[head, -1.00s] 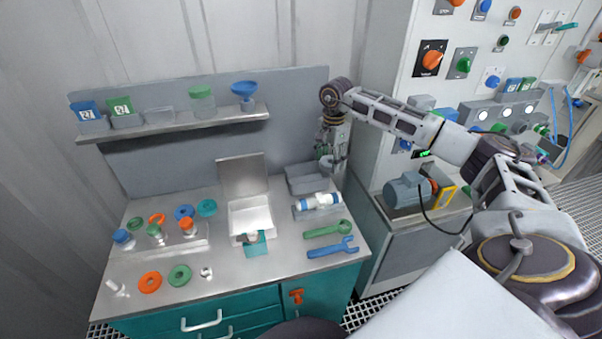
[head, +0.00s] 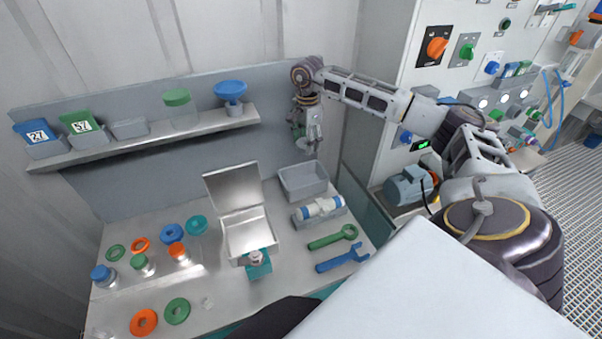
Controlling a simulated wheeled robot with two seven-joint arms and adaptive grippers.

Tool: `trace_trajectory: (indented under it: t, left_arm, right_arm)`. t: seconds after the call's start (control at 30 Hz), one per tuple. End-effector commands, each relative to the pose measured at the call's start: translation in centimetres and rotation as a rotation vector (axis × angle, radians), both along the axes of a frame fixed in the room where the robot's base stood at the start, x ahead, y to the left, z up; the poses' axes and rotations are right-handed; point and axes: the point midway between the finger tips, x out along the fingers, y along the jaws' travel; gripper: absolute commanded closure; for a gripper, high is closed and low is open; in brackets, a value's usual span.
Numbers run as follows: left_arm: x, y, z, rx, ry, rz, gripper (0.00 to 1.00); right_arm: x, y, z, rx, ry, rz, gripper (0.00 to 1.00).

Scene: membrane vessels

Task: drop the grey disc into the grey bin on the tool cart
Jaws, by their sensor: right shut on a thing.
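My right gripper (head: 307,143) points down above the grey bin (head: 303,184), a little behind its centre in the picture. It is shut on a small grey thing, which looks like the grey disc (head: 313,146); it is small and partly hidden by the fingers. The grey bin is an open rectangular box at the back right of the metal worktop (head: 215,290). I see nothing in the part of its inside that shows. There is a clear gap between gripper and bin. My left gripper is not in view.
An open white box (head: 248,236) with a raised lid stands left of the bin. A white and blue cylinder (head: 319,208) lies in front, with green (head: 332,238) and blue (head: 342,258) wrenches. A shelf (head: 150,140) holds small bins and a blue funnel (head: 231,92). A control cabinet stands right.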

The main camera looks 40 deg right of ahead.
Motion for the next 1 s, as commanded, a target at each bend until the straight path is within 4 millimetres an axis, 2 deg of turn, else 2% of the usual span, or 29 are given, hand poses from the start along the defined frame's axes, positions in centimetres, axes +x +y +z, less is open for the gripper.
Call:
trace_trajectory:
  t: [0.47, 1.0]
  left_arm:
    - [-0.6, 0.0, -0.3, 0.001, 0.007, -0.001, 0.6]
    - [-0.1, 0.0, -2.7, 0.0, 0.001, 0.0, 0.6]
  right_arm:
    - [0.0, 0.0, -0.4, 0.0, 0.0, 0.0, 0.62]
    - [0.0, 0.0, -4.0, 0.0, 0.0, 0.0, 0.62]
